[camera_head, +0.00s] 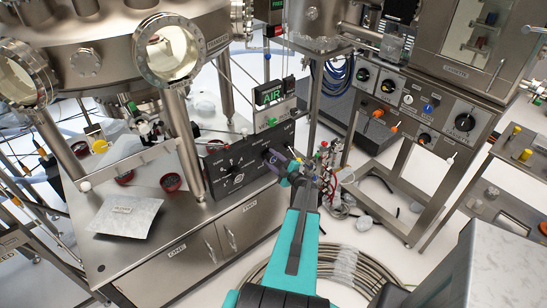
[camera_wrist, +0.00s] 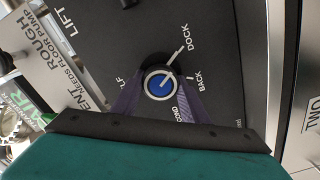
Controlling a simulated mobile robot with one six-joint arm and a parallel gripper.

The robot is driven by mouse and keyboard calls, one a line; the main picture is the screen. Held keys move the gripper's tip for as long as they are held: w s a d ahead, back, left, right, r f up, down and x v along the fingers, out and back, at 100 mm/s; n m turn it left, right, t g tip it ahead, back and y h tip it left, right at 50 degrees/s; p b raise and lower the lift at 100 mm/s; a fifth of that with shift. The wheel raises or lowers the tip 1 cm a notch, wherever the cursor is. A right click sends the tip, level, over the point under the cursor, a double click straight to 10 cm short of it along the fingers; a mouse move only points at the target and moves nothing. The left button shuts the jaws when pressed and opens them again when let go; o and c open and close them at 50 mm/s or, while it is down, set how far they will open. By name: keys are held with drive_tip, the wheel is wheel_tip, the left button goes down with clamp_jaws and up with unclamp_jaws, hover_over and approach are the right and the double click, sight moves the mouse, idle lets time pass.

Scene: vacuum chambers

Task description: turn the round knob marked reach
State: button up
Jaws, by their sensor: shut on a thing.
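A round knob (camera_wrist: 159,84) with a blue cap fills the middle of the wrist view, on a dark panel. Its white pointer line slants up and right toward the word DOCK; BACK and partly hidden labels ending in LF and COND lie around it. The word reach is not readable in either view. My gripper (camera_wrist: 158,92) has its purple fingers shut on the knob, one on each side. In the head view my gripper (camera_head: 274,158) is at the right end of the black control panel (camera_head: 215,168), and hides the knob there.
Another dial (camera_head: 237,166) sits on the panel left of my gripper. A green AIR sign (camera_head: 269,94) stands above. A second knob panel (camera_head: 420,103) stands right. Coiled hoses (camera_head: 350,262) lie on the floor.

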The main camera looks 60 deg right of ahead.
drive_tip(key=shift+s+d+r, duration=0.1)
drive_tip(key=shift+d, duration=0.1)
drive_tip(key=o, duration=1)
drive_tip(key=shift+a, duration=0.1)
drive_tip(key=shift+s+a, duration=0.1)
drive_tip(key=shift+s+a+b, duration=0.25)
drive_tip(key=shift+s+b, duration=0.15)
drive_tip(key=shift+s, duration=0.15)
drive_tip(key=b+v, duration=0.2)
drive_tip(key=v, duration=1)
drive_tip(key=shift+s, duration=0.2)
